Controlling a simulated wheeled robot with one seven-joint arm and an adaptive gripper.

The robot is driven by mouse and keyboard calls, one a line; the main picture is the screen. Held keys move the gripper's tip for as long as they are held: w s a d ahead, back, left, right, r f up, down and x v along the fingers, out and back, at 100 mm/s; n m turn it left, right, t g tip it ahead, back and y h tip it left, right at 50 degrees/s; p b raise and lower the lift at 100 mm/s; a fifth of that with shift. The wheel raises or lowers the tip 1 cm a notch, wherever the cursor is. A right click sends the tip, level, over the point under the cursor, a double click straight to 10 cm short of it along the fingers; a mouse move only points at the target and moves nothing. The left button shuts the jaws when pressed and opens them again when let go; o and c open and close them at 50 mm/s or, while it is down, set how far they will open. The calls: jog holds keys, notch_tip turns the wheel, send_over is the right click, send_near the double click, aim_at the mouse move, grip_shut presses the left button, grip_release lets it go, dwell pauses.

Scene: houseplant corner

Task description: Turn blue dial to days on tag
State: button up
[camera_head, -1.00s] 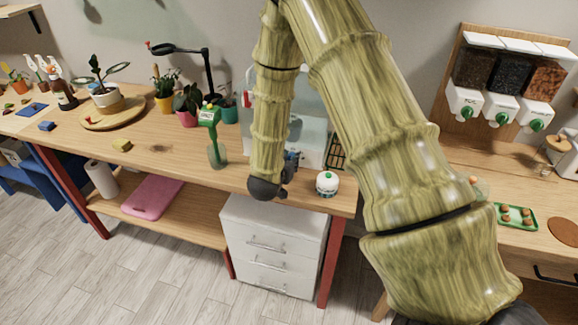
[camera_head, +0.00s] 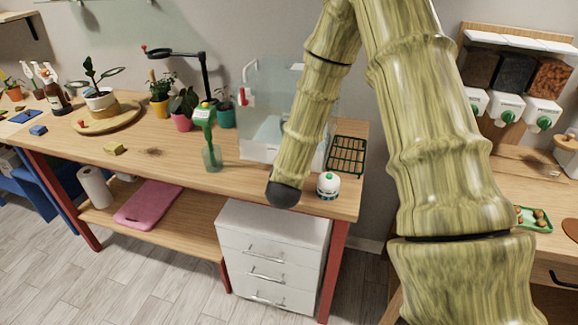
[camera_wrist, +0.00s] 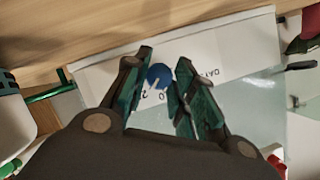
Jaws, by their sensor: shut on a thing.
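The blue dial (camera_wrist: 158,77) sits on a white panel (camera_wrist: 110,82) with dark lettering that reads as DAYS, upside down in the wrist view. Numbers beside the dial are partly covered. My gripper (camera_wrist: 165,60) has its two green fingers on either side of the dial and is shut on it. A pale pointer mark shows on the dial. In the head view my arm hides the dial and the gripper. The clear box (camera_head: 262,100) stands there behind my arm.
A white jar with a green top (camera_head: 328,186) stands close to my arm at the bench's front edge. A dark wire rack (camera_head: 346,156) lies to the right. Potted plants and a black lamp (camera_head: 203,75) stand behind. The bench's middle left has free room around a yellow block (camera_head: 113,149).

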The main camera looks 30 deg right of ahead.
dwell(0.4)
jog(key=o, duration=1)
jog(key=shift+s+d, duration=0.1)
jog(key=v, duration=1.2)
